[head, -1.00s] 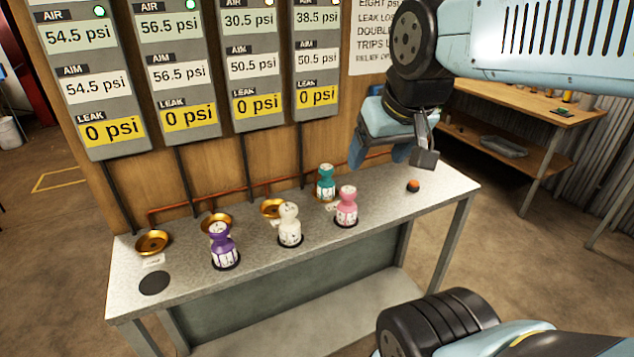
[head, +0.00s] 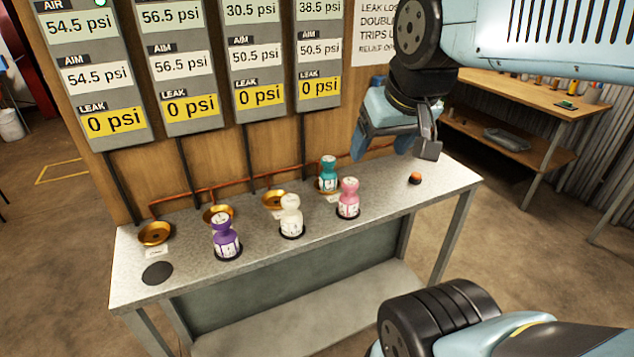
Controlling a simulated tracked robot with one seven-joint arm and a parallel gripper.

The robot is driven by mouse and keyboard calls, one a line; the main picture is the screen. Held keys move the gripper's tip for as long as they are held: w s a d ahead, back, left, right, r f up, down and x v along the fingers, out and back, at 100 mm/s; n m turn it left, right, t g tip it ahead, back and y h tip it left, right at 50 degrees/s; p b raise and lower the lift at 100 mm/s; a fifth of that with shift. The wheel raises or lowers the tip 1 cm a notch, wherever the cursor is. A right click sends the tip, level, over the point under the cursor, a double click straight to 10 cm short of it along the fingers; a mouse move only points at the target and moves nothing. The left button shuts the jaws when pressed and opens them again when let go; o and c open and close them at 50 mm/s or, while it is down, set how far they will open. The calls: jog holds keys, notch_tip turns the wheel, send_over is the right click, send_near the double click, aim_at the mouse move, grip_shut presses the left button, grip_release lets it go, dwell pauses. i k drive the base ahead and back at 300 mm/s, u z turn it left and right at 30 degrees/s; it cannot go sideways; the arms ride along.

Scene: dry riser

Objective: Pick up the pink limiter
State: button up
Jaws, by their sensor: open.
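The pink limiter (head: 348,199) stands upright on the grey bench, on a dark round pad near the front edge, right of the white limiter (head: 291,217). The teal limiter (head: 328,173) stands behind it, at the rightmost brass cup. The purple limiter (head: 225,238) stands at the left front. My gripper (head: 397,150) is open and empty, above the bench's back right part, up and to the right of the pink limiter and apart from it. Part of the jaws is hidden by my own wrist.
The bench (head: 190,277) has a bare dark pad (head: 157,273) at its left and an orange-topped button (head: 415,178) at its right. Brass cups (head: 155,233) line the back below a red pipe. Gauge panels (head: 180,66) hang on the wall. A wooden workbench (head: 535,100) stands at the right.

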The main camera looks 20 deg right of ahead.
aim_at(347, 201)
jog(key=z, duration=1.9)
jog(key=i, duration=0.1)
jog(key=u, duration=3.5)
jog(key=k, duration=0.85)
jog(key=z, duration=0.1)
